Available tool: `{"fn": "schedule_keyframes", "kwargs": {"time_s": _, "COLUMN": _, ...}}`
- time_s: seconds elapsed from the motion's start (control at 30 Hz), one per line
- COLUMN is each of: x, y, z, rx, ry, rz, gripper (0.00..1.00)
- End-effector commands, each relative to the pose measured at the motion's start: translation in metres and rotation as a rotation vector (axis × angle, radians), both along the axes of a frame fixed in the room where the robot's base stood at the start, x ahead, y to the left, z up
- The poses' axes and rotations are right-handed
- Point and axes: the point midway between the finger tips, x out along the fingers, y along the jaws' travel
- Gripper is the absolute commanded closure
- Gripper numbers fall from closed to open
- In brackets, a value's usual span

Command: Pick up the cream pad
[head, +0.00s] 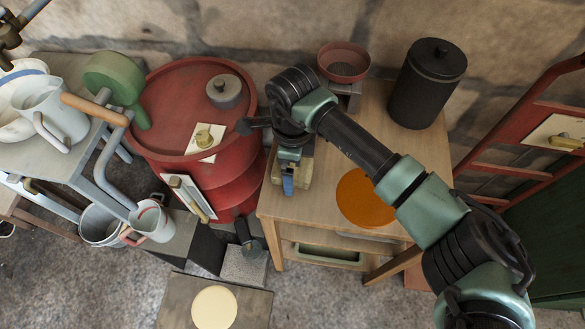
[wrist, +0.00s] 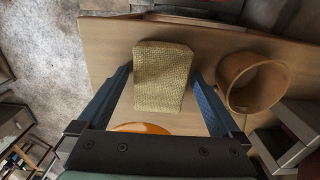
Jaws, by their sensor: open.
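A woven, cream-tan rectangular pad (wrist: 162,77) lies on the wooden table (wrist: 105,45) in the wrist view. It shows between the two blue fingers of my gripper (wrist: 160,78), which are apart, with a gap on each side of the pad. In the head view my gripper (head: 288,184) points down over the left part of the table, and the pad (head: 304,170) is partly hidden behind it. Whether the fingertips are down at the pad's height is hard to tell. A round cream disc (head: 214,307) lies apart, on a low stand at the bottom.
An orange disc (head: 362,198) lies on the table under my forearm. A red drum (head: 180,85) is close on the left. A round open vessel (wrist: 253,82) is right of the pad.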

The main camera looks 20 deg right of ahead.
Motion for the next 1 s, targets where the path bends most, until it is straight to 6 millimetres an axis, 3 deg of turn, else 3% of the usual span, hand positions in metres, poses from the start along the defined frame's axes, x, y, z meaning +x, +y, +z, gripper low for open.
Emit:
{"fn": "schedule_keyframes", "kwargs": {"time_s": 0.17, "x": 0.000, "y": 0.000, "z": 0.000, "rx": -0.001, "ry": -0.001, "rz": 0.000, "gripper": 0.00}}
{"fn": "schedule_keyframes", "kwargs": {"time_s": 0.6, "x": 0.000, "y": 0.000, "z": 0.000, "rx": 0.000, "ry": 0.000, "rz": 0.000, "gripper": 0.77}}
{"fn": "schedule_keyframes", "kwargs": {"time_s": 0.87, "x": 0.000, "y": -0.001, "z": 0.004, "rx": -0.001, "ry": -0.001, "rz": 0.000, "gripper": 0.77}}
{"fn": "schedule_keyframes", "kwargs": {"time_s": 1.0, "x": 0.001, "y": -0.001, "z": 0.023, "rx": -0.003, "ry": -0.003, "rz": 0.001, "gripper": 0.77}}
